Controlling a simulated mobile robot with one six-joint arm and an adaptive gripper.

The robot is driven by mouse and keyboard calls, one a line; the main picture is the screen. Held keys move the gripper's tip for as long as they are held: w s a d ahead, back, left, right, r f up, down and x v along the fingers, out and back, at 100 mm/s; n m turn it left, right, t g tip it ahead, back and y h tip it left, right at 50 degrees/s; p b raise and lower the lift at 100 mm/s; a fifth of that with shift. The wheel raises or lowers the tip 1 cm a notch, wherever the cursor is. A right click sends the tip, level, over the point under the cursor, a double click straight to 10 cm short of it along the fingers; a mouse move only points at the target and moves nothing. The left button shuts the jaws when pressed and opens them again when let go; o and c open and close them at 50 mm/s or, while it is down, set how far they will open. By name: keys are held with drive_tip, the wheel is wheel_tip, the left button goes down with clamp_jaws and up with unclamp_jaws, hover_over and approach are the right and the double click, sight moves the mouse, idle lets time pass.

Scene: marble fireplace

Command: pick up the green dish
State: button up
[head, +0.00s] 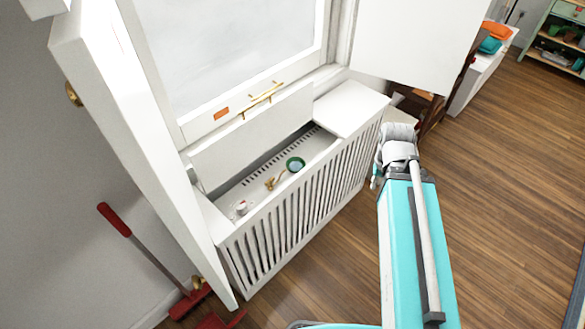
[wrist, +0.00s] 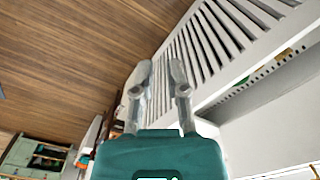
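The green dish (head: 295,164) is a small round dish with a green rim. It lies inside the opened white slatted cabinet (head: 300,215), near the back wall, in the head view. A small green patch at the right of the wrist view (wrist: 283,57) looks like part of it. My gripper (wrist: 160,68) has its two grey fingers apart with nothing between them. It is outside the cabinet, to the right of the dish and in front of the slatted side. In the head view my arm hides most of the gripper.
A small brass-coloured item (head: 272,183) lies close beside the dish, and a white cup-like item (head: 241,208) sits further left in the cabinet. The raised lid (head: 252,137) leans behind the opening. A white door (head: 130,150) stands at left. Wooden floor (head: 500,190) at right is clear.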

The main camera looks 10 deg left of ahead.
drive_tip(key=shift+a, duration=0.4)
drive_tip(key=shift+a, duration=0.1)
drive_tip(key=w+a+f+n+t+b, duration=0.1)
drive_tip(key=w+a+f+n+b, duration=0.3)
drive_tip(key=a, duration=0.4)
drive_tip(key=w+a+f+n+t+b, duration=0.1)
drive_tip(key=w+a+f+n+b, duration=0.4)
drive_tip(key=w+a+n, duration=0.2)
drive_tip(key=w+a+f+n+t+b, duration=0.1)
drive_tip(key=w+a+f+n+b, duration=0.3)
drive_tip(key=a, duration=0.7)
drive_tip(key=w+n+b, duration=0.1)
drive_tip(key=w+n, duration=0.1)
drive_tip(key=w, duration=0.1)
drive_tip(key=shift+w+f, duration=0.35)
drive_tip(key=shift+a+f+b, duration=0.1)
drive_tip(key=shift+b, duration=0.25)
drive_tip(key=b, duration=0.8)
hover_over(295, 171)
drive_tip(key=s, duration=0.2)
drive_tip(key=x, duration=0.2)
drive_tip(key=s+x, duration=0.1)
drive_tip(key=x, duration=0.5)
drive_tip(key=shift+s+a+f, duration=0.1)
drive_tip(key=shift+s+f, duration=0.1)
drive_tip(key=shift+s, duration=0.2)
drive_tip(key=shift+f, duration=0.1)
